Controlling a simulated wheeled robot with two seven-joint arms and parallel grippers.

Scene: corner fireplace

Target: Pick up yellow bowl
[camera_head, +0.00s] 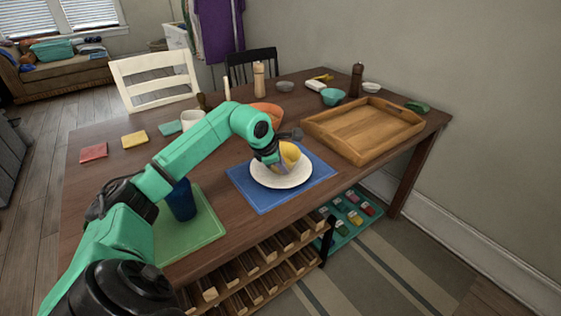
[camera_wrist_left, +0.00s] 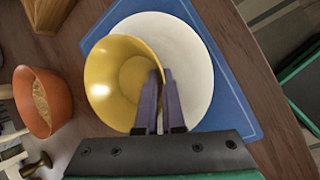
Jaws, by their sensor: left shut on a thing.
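The yellow bowl (camera_head: 291,153) is at the white plate (camera_head: 296,178) on the blue placemat (camera_head: 247,189). In the left wrist view the bowl (camera_wrist_left: 112,72) shows its inside and covers part of the plate (camera_wrist_left: 190,60). My left gripper (camera_head: 275,163) is shut on the bowl's rim; its purple fingers (camera_wrist_left: 161,95) straddle the wall. In the head view the bowl looks tilted; I cannot tell whether it touches the plate. My right gripper is not in view.
A wooden tray (camera_head: 394,114) lies right of the plate. An orange bowl (camera_head: 266,113) sits behind my left arm, and a dark blue cup (camera_head: 181,205) stands on a green placemat (camera_head: 202,225). Crates with narrow slots (camera_head: 263,252) are under the table's front edge.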

